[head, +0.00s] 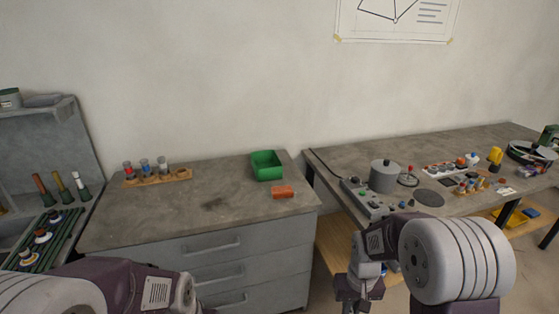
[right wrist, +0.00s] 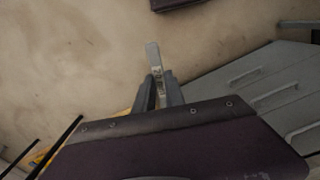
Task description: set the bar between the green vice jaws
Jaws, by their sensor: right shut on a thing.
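My right gripper (right wrist: 159,88) is shut on a pale grey bar (right wrist: 153,54). In the right wrist view the bar sticks out beyond the fingertips, with bare floor beneath. In the head view the right gripper (head: 358,297) hangs low at the bottom, in front of the gap between the cabinet and the right table; the bar cannot be made out there. A green object (head: 550,136) is cut off by the right edge of the head view, on the far right table; I cannot tell whether it is the vice. My left arm shows at the bottom left, its gripper out of view.
The right table (head: 465,150) carries a grey pot (head: 384,176), a control box (head: 365,201) and several small parts. The grey cabinet (head: 225,219) holds a green bin (head: 266,166), an orange block (head: 283,192) and a wooden rack (head: 157,177). Its middle top is clear.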

